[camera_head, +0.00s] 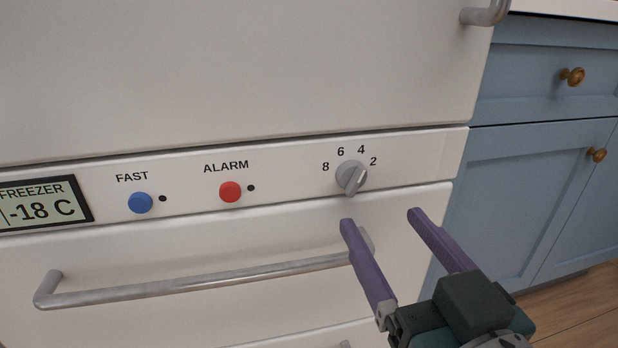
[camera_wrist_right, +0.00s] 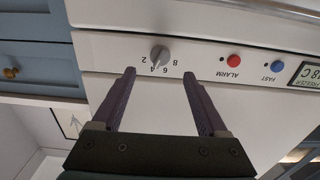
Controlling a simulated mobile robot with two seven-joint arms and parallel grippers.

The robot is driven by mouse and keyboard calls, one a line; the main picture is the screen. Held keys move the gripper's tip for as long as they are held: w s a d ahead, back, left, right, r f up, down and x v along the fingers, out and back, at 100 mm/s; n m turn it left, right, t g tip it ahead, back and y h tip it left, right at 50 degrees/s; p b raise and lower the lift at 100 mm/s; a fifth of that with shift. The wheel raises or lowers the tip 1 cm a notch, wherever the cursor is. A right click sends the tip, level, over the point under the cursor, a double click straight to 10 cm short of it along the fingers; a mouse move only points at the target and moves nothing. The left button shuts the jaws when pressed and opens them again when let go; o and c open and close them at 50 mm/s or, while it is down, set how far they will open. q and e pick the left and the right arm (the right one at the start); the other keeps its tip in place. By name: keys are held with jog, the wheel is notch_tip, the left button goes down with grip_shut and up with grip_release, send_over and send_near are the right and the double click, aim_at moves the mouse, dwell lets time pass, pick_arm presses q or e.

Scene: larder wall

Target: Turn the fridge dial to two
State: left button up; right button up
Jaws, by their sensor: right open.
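The fridge dial (camera_head: 351,176) is a round grey knob with a raised grip bar on the white control panel, with 8, 6, 4 and 2 printed around its upper side. The bar slants; I cannot tell which number it marks. The dial also shows upside down in the right wrist view (camera_wrist_right: 159,55). My right gripper (camera_head: 380,217) has two purple fingers, open and empty, below and a little right of the dial in the head view. In the wrist view its fingertips (camera_wrist_right: 159,73) lie either side of the dial's line, apart from it. My left gripper is not in view.
A red alarm button (camera_head: 230,192), a blue fast button (camera_head: 140,202) and a freezer display (camera_head: 40,204) reading -18 C sit left of the dial. Blue cabinets (camera_head: 530,190) stand at right.

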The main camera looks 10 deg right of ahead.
aim_at(358, 185)
jog(key=w+b, duration=0.2)
jog(key=w, duration=0.6)
jog(key=shift+a, duration=0.15)
jog(key=shift+c, duration=0.3)
grip_shut()
